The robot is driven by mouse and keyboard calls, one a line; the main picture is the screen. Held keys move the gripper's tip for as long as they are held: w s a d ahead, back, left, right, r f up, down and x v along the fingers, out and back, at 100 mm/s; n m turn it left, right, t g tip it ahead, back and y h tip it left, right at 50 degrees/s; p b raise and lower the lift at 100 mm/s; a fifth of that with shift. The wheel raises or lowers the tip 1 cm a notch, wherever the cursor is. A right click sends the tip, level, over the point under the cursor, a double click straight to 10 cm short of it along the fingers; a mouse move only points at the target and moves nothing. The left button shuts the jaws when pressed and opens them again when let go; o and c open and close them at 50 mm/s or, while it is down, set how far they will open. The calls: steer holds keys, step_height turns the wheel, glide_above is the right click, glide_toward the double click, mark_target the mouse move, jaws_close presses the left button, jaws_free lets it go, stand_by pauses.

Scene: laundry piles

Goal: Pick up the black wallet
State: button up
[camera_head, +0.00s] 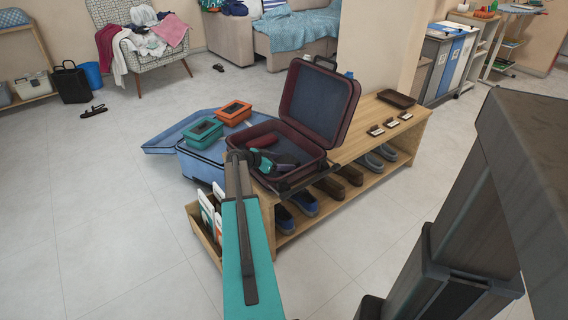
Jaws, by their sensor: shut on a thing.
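My gripper (284,163) is low inside the open dark maroon suitcase (318,152), which stands on the left end of the wooden bench. It is shut on a dark thing. The fingers and the suitcase's dark interior blend together, so I cannot make out the shape of what is held. No black wallet can be told apart clearly.
The suitcase lid (318,100) stands raised at the back. A blue suitcase (200,160) with a green box (202,131) and an orange box (234,112) is at the left. The bench (350,142) holds small dark items and a tray (397,98).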

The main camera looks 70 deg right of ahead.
step_height(320, 180, up, 10)
steer(key=p, duration=0.1)
stand_by(0.4)
stand_by(0.5)
